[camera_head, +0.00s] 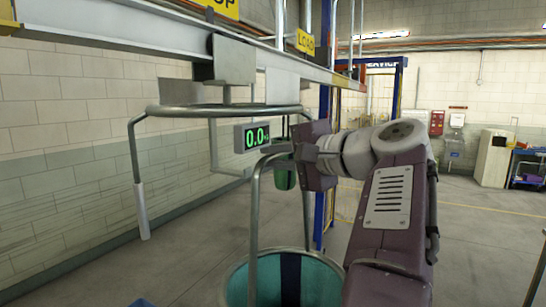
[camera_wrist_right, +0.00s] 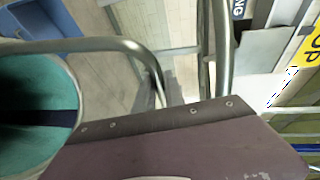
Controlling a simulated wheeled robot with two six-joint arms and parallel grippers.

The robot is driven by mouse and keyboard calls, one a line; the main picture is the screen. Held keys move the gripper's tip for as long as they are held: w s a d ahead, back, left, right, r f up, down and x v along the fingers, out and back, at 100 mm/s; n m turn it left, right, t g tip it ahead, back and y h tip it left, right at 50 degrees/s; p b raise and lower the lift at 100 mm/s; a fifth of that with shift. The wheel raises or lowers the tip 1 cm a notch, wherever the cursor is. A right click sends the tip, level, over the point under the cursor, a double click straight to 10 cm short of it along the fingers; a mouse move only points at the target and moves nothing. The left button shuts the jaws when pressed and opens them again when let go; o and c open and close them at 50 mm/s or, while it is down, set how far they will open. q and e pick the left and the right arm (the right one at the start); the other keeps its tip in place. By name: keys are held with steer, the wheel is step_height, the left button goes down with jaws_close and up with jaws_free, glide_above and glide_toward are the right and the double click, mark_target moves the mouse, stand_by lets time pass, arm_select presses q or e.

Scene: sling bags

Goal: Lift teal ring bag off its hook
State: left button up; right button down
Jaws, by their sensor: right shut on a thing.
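The teal ring bag (camera_head: 330,279) hangs low in the head view, with a dark vertical stripe, a metal rim and a tall grey bar handle (camera_head: 254,215). My right gripper (camera_head: 298,153) is shut on the upper part of the handle. In the right wrist view the teal bag (camera_wrist_right: 28,85) is at the left, its curved handle bar (camera_wrist_right: 100,45) above the purple gripper body. A grey hook (camera_head: 213,150) hangs from the rail, left of the handle; I cannot tell whether they touch. My left gripper is not in view.
A scale display (camera_head: 257,136) reads 0.0 beside the hook. A curved grey tube (camera_head: 165,111) with a pale grip reaches left. An overhead rail (camera_head: 130,32) crosses above. A green container (camera_head: 284,175) shows behind the handle. Floor (camera_head: 480,235) at the right is clear.

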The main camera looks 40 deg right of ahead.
steer(key=s+d+p, duration=0.1)
steer(key=s+d, duration=0.4)
steer(key=s, duration=0.7)
steer(key=shift+p, duration=0.4)
steer(key=shift+w+r, duration=0.1)
